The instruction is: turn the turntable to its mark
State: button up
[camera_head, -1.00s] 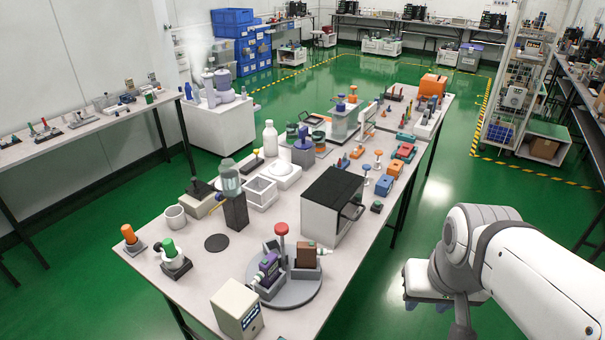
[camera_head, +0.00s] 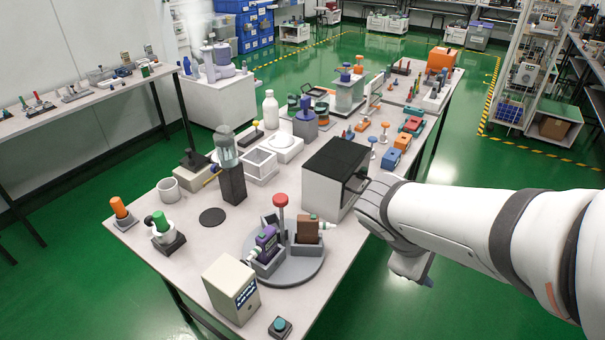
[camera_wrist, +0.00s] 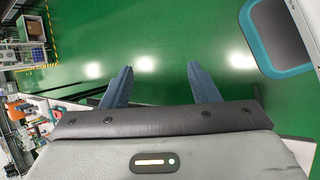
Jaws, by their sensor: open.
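The turntable (camera_head: 288,273) is a round grey disc near the front of the long table. It carries a red-topped post (camera_head: 281,205), a purple tester (camera_head: 267,240) and a brown tester (camera_head: 307,229), each in a grey holder. I cannot make out its mark. My gripper (camera_head: 427,282) hangs beyond the table's right edge, right of the turntable and apart from it. In the wrist view its two blue-grey fingers (camera_wrist: 160,86) stand apart, with only green floor between them. The turntable is not recognisable in the wrist view.
A black-topped white box (camera_head: 332,180) stands behind the turntable, near my arm. A cream box with a display (camera_head: 231,290) stands at front left, and a teal-buttoned block (camera_head: 281,326) is at the front edge. A dark round pad (camera_head: 212,217) lies left of the turntable.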

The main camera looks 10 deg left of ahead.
jog(key=w+a+f+n+t+h+b, duration=0.2)
jog(key=w+a+f+n+t+b, duration=0.15)
jog(key=w+a+n, duration=0.35)
jog(key=n+t+y+b, duration=0.5)
jog(key=n+t+y, duration=0.45)
jog(key=n, duration=0.65)
send_near(280, 205)
jog(key=w+f+t+h, duration=0.2)
jog(key=w, duration=0.2)
jog(key=shift+a+r+n+y, duration=0.3)
jog(key=shift+a+n+y, duration=0.15)
jog(key=shift+a+n, duration=0.1)
jog(key=w, duration=0.7)
jog(key=shift+w+b, duration=0.3)
jog(key=shift+b, duration=0.05)
jog(key=shift+c, duration=0.4)
grip_shut()
jog(key=shift+d, duration=0.2)
